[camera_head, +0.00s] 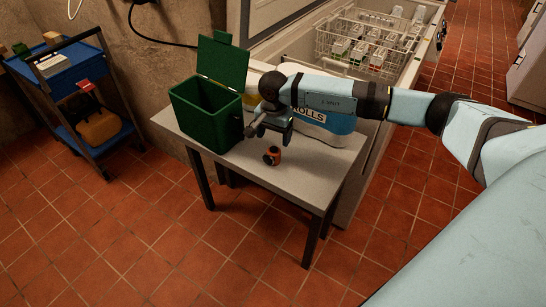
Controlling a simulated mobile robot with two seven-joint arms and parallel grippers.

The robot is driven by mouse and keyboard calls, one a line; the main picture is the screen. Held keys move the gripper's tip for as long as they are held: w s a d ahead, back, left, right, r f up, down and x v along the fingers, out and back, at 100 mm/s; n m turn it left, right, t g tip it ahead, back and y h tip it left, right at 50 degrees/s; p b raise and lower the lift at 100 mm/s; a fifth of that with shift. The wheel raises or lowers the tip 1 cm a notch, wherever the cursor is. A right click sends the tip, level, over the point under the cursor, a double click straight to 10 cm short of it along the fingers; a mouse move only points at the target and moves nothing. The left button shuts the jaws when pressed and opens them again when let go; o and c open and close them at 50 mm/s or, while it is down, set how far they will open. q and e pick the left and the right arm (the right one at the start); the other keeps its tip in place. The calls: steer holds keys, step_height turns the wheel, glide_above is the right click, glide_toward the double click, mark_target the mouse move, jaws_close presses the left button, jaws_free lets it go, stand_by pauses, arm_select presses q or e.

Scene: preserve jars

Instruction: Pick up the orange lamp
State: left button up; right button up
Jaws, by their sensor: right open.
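A small orange and dark object (272,156), which looks like the orange lamp, sits on the grey table (305,178) near its front middle. My right gripper (267,132) is above and just behind it in the picture, with its fingers apart and nothing seen between them. The gripper looks apart from the lamp, but the exact gap is hard to tell. My right arm comes in from the right. My left gripper is not in view.
A green bin (207,112) with its lid raised stands left of the gripper on the table. A white and blue rolls container (336,131) stands behind the arm. An open chest with a wire rack (345,47) is behind. A blue cart (62,72) stands far left.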

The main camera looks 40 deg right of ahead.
mark_target(274, 150)
step_height(274, 150, down, 9)
steer(key=shift+a, duration=0.1)
steer(key=shift+s, duration=0.1)
steer(key=c, duration=1)
